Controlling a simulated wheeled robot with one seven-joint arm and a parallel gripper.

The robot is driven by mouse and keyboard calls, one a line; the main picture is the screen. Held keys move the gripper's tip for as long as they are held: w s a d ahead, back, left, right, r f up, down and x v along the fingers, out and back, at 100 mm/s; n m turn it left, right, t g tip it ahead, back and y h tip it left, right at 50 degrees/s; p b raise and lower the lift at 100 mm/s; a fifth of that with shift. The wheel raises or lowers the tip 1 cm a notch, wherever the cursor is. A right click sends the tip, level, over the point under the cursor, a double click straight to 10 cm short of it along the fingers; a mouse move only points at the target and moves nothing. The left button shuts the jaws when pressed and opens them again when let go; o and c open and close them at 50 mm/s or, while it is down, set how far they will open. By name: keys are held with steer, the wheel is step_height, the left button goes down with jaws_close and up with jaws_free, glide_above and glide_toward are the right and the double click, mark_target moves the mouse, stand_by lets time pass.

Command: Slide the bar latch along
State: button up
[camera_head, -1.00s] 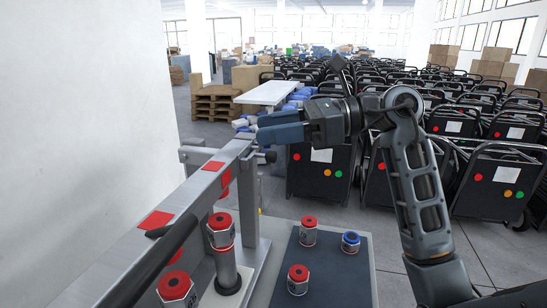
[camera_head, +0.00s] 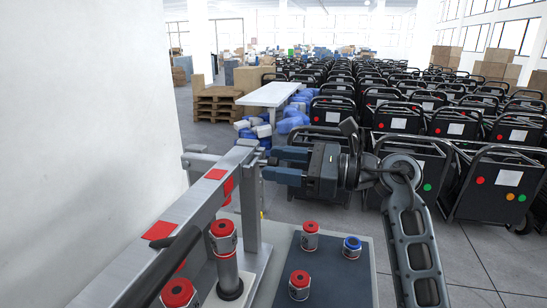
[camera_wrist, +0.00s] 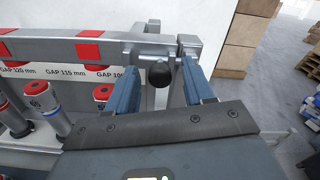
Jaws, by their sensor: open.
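The bar latch (camera_wrist: 150,50) is a grey metal piece at the end of the long grey beam. Its round black knob (camera_wrist: 158,73) shows in the wrist view between my two blue fingers, with space visible on both sides. I cannot tell if a finger touches it. In the head view the knob (camera_head: 272,161) is small, at the far end of the beam. My gripper (camera_head: 268,164) is open there, its fingers pointing left toward the beam end. Part of the latch is hidden behind the knob and fingers.
The beam (camera_head: 190,220) carries red patches and runs toward me at left. Below it stand red-topped cylinders (camera_head: 223,240). A dark mat (camera_head: 325,275) holds several more, one blue-topped. Wheeled black machines (camera_head: 410,155) fill the floor behind; a white wall (camera_head: 80,120) is at left.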

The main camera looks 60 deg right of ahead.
steer(key=shift+x, duration=0.85)
steer(key=shift+c, duration=0.4)
jaws_close()
